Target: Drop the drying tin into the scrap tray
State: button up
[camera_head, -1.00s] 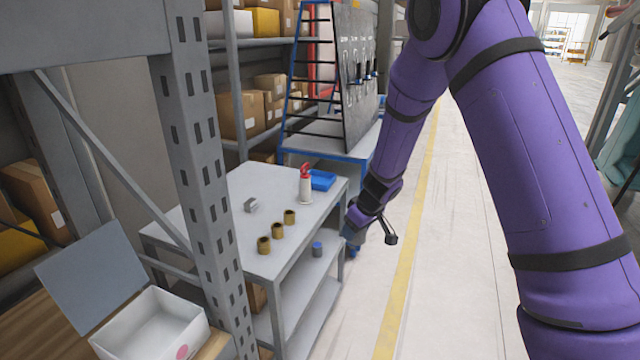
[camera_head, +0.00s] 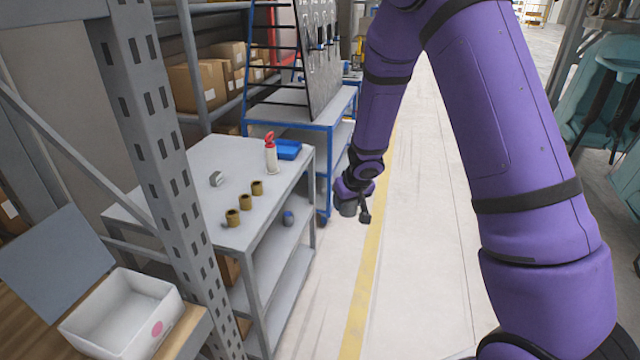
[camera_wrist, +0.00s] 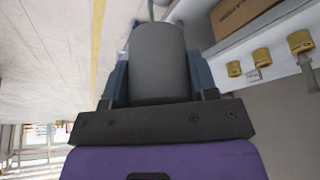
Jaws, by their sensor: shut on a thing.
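My gripper (camera_wrist: 155,82) is shut on a grey cylinder (camera_wrist: 160,65), which I take to be the drying tin. Its plain grey side fills the space between the blue fingers in the wrist view. In the head view the grey tin (camera_head: 348,208) hangs below my wrist, over the aisle floor to the right of the grey table. A small blue tray (camera_head: 288,149) lies at the table's far right corner. An open white box (camera_head: 125,318) with a pink dot stands at lower left. No label shows which one is the scrap tray.
The grey table (camera_head: 250,160) bears a red-topped white bottle (camera_head: 271,157), several brass-coloured cups (camera_head: 245,202) and a grey block (camera_head: 216,179). A small blue-grey cylinder (camera_head: 287,217) stands on its shelf. A rack post (camera_head: 165,150) stands in front. The aisle at right is clear.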

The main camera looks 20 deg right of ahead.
aim_at(286, 151)
jog(key=i+l+u, duration=0.15)
jog(key=i+l, duration=0.25)
jog(key=i+l+u, duration=0.2)
jog(key=i+l, duration=0.3)
jog(key=i+l+u, duration=0.15)
jog(key=i+l, duration=0.3)
jog(key=i+l+u, duration=0.2)
jog(key=i+l, duration=0.15)
jog(key=l, duration=0.35)
